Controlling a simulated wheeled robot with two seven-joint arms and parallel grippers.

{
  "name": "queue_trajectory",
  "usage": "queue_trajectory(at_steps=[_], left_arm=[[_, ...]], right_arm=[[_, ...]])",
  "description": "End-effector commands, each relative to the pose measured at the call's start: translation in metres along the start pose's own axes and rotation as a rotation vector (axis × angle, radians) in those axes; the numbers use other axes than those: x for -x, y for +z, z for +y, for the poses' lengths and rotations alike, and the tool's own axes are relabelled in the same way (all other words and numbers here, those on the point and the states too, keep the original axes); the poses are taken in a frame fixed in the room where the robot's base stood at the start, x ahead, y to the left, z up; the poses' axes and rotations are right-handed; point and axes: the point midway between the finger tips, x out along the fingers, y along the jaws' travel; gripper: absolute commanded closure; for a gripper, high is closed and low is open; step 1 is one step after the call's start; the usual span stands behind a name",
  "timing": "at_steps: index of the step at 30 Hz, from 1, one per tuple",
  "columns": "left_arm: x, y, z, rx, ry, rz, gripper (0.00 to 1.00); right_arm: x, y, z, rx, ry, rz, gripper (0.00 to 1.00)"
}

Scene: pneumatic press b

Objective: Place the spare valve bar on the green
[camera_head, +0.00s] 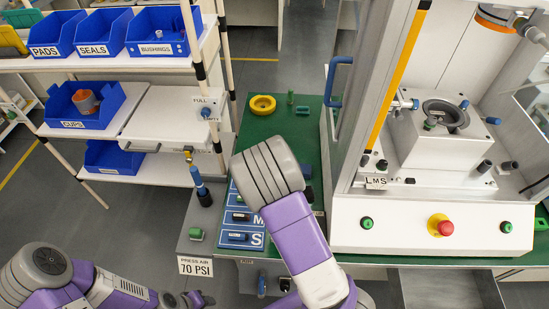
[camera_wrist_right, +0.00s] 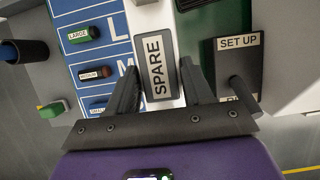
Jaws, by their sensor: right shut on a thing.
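The spare valve bar (camera_wrist_right: 157,68), a grey-framed piece lettered SPARE, shows between the dark fingers of my right gripper (camera_wrist_right: 160,75) in the right wrist view. That gripper is shut on it, beside the blue board. In the head view my right wrist hides the bar and the right gripper. The green worktop (camera_head: 277,85) lies beyond my right arm and around the machine. My left gripper (camera_head: 190,300) shows only in part at the bottom left; its jaws are unclear.
The blue L, M, S board (camera_wrist_right: 98,60) holds large, medium and small bars. A SET UP block (camera_wrist_right: 238,43) is right of the gripper. The machine (camera_head: 430,215) is on the right.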

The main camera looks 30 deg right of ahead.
Motion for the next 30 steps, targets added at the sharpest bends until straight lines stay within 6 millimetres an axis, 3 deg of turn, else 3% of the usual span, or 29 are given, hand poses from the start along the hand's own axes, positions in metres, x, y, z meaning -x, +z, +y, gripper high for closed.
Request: queue_trajectory(at_steps=[1, 7, 15, 30], left_arm=[[-0.010, 0.000, -0.004, 0.000, 0.000, 0.000, 0.57], [-0.018, -0.001, -0.007, 0.000, 0.000, 0.000, 0.57], [-0.032, -0.001, -0.012, 0.000, 0.000, 0.000, 0.57], [-0.045, -0.002, -0.017, 0.000, 0.000, 0.000, 0.57]], right_arm=[[-0.009, -0.003, 0.000, -0.001, 0.001, -0.001, 0.93], [-0.022, -0.009, 0.000, -0.001, -0.002, 0.000, 0.93], [-0.066, -0.028, -0.001, -0.001, -0.003, 0.001, 0.93], [-0.108, -0.044, 0.000, -0.003, -0.001, -0.001, 0.93]])
